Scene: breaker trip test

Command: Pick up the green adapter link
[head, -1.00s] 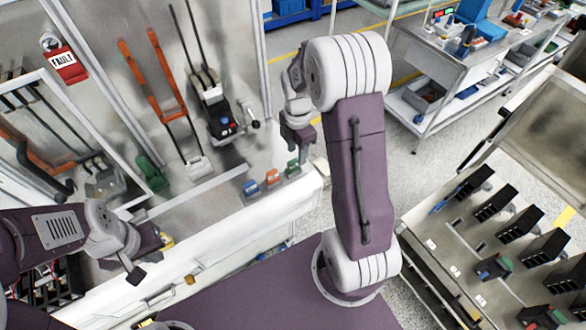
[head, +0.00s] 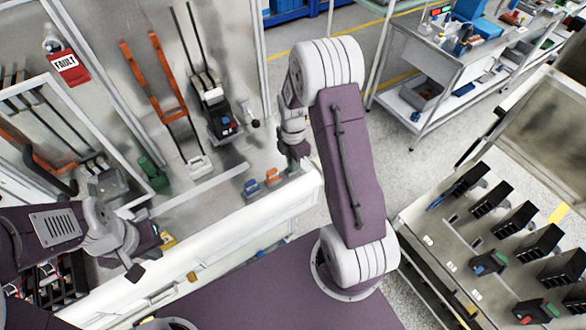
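The small green adapter link does not show now. The spot at the right end of the row of small links is covered by my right gripper (head: 294,160). Beside that spot are an orange link (head: 272,177) and a blue link (head: 251,188) on the pale ledge. My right gripper points down over the ledge; its fingertips are too small and dark to tell open from shut. My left gripper (head: 138,268) is at lower left, away from the links, and its finger opening is not clear.
A larger green part (head: 153,173) stands in the cabinet to the left. A black breaker unit (head: 222,122) and a red FAULT tag (head: 66,66) are on the panel. A bench with black blocks (head: 514,220) is at right. Grey floor lies between.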

